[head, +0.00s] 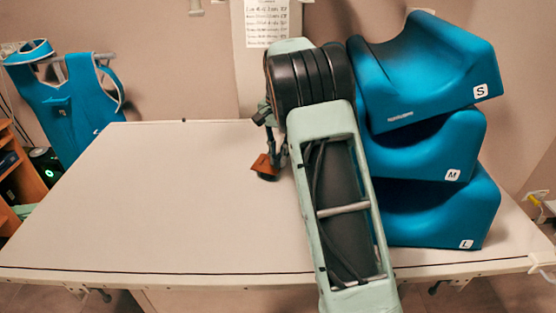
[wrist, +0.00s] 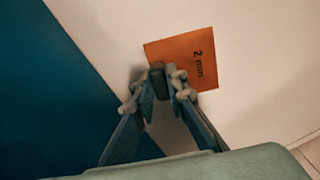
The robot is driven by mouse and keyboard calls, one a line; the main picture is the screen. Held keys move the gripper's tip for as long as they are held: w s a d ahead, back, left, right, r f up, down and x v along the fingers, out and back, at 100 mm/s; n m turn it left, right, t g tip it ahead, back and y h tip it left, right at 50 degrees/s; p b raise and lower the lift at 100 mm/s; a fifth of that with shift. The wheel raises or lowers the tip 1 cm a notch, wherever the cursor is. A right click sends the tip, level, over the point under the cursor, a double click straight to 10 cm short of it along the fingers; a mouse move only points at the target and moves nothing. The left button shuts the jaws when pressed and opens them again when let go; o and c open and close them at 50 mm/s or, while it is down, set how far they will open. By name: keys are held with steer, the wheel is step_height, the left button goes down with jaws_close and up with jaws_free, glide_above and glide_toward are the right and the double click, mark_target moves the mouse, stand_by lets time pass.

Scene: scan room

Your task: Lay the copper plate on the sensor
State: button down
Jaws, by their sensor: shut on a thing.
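The copper plate (wrist: 185,50) is a flat orange square marked "2 mm" in the wrist view. My gripper (wrist: 164,76) is shut on its near edge. In the head view the plate (head: 261,165) shows as a small tilted orange piece below my gripper (head: 271,152), partly hidden by it. A small dark round thing (head: 267,177) shows just under the plate, above or on the table; I cannot tell whether it is the sensor. I cannot tell whether plate and dark thing touch. No sensor is clearly seen in the wrist view.
Blue cushions marked S (head: 440,70), M (head: 440,145) and L (head: 440,215) are stacked at the table's right, close to my arm. The white table (head: 150,200) is clear on its left. A blue vest-like item (head: 66,112) hangs behind it.

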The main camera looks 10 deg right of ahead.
mark_target(278, 156)
steer(key=shift+f, duration=0.45)
steer(key=c, duration=1.9)
jaws_free()
steer(key=shift+c, duration=0.2)
step_height(278, 156, up, 8)
steer(key=shift+f+p, duration=0.2)
steer(key=shift+p, duration=0.3)
